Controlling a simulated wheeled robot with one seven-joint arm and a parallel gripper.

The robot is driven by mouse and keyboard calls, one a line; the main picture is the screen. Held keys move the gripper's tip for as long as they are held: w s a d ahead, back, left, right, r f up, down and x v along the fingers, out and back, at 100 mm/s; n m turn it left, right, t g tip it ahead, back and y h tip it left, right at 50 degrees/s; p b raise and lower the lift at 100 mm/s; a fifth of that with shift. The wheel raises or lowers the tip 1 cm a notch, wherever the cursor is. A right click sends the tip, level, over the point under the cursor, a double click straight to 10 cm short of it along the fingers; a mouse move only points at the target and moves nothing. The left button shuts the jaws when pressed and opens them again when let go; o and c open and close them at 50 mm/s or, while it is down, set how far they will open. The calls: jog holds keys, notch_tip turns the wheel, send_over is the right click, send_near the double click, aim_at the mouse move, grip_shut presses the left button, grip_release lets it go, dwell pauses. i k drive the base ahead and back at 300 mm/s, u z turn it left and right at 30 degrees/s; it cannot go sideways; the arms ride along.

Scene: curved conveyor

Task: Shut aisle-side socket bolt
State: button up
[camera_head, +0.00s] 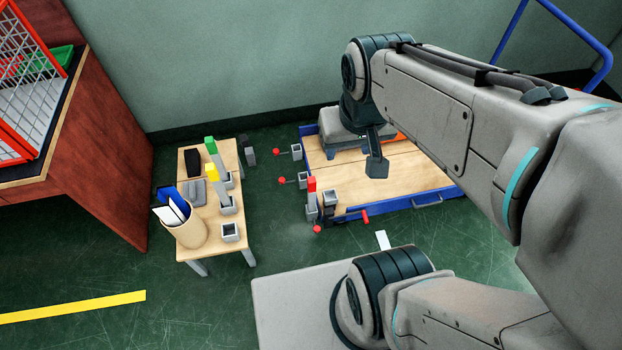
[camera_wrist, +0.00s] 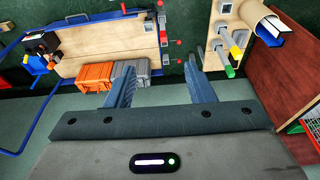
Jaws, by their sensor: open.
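The cart (camera_head: 420,182) has a wooden deck and blue frame. Small grey sockets line its left edge: a far one (camera_head: 296,149), a middle one (camera_head: 303,180) and a near-corner one (camera_head: 312,212) holding a red-topped post (camera_head: 311,184). Bolts with red knobs stick out leftward at the far socket (camera_head: 276,151) and middle socket (camera_head: 281,180). Another red knob (camera_head: 317,229) is low by the near corner. Which is the aisle-side bolt, I cannot tell. My gripper (camera_head: 377,168) is above the deck's far part, open and empty; its fingers show apart in the wrist view (camera_wrist: 157,78).
A small wooden table (camera_head: 202,222) left of the cart carries sockets with green and yellow posts, an empty socket (camera_head: 230,232) and a binder holder (camera_head: 188,230). Orange (camera_wrist: 95,78) and grey (camera_wrist: 130,73) crates are near my fingers.

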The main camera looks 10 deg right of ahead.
aim_at(317, 228)
jog(key=u, duration=2.15)
jog(key=k, duration=1.3)
jog(key=z, duration=1.9)
jog(key=i, duration=0.5)
jog(key=z, duration=0.1)
